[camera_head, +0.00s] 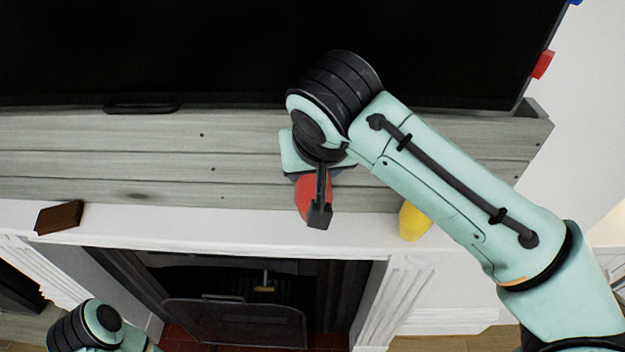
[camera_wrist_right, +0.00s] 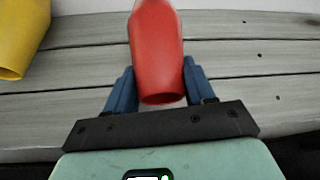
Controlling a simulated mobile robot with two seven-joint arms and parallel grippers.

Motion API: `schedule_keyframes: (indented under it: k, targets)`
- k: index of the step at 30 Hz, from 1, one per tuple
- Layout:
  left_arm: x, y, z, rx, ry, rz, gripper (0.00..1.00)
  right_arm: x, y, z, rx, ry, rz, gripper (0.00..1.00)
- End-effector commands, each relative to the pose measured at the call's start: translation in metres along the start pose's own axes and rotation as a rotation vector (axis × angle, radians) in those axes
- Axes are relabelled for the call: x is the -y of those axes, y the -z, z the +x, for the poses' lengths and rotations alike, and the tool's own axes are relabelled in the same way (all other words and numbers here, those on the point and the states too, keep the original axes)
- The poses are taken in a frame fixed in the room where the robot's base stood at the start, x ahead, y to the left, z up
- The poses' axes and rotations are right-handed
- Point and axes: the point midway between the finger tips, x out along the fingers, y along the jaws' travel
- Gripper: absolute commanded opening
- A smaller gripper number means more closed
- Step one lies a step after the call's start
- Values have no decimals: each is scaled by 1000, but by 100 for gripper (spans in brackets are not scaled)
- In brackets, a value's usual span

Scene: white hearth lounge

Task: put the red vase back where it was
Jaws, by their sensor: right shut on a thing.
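The red vase (camera_head: 303,195) is at the white mantel shelf (camera_head: 240,221), in front of the grey planks, partly hidden by my right gripper (camera_head: 318,208). In the right wrist view the red vase (camera_wrist_right: 157,55) lies between the blue fingers of my right gripper (camera_wrist_right: 158,82), which is shut on it. I cannot tell whether the vase touches the shelf or is held just above it. My left arm shows only at the lower left corner of the head view; its gripper is out of view.
A yellow vase (camera_head: 414,222) stands on the shelf right of the red one; it also shows in the right wrist view (camera_wrist_right: 22,35). A brown block (camera_head: 59,217) lies at the shelf's left. A black screen (camera_head: 200,50) hangs above. Shelf between block and red vase is clear.

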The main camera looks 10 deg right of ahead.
Motion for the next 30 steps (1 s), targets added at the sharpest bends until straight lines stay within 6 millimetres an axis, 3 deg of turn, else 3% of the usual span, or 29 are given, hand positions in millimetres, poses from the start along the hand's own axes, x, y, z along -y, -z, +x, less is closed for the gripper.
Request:
schedule_keyframes:
  k: [2, 5, 18, 30]
  targets:
    - [-4, 4, -6, -6, -2, 2, 94, -3, 14, 4, -4, -1, 3, 0]
    - [3, -3, 6, 4, 1, -1, 94, -3, -1, 21, 0, 0, -1, 0]
    - [12, -11, 22, 16, 6, -6, 94, -3, -24, 62, -1, 0, 0, 0]
    - [11, -11, 20, 15, 5, -5, 94, -3, -23, 68, -3, 1, 1, 0]
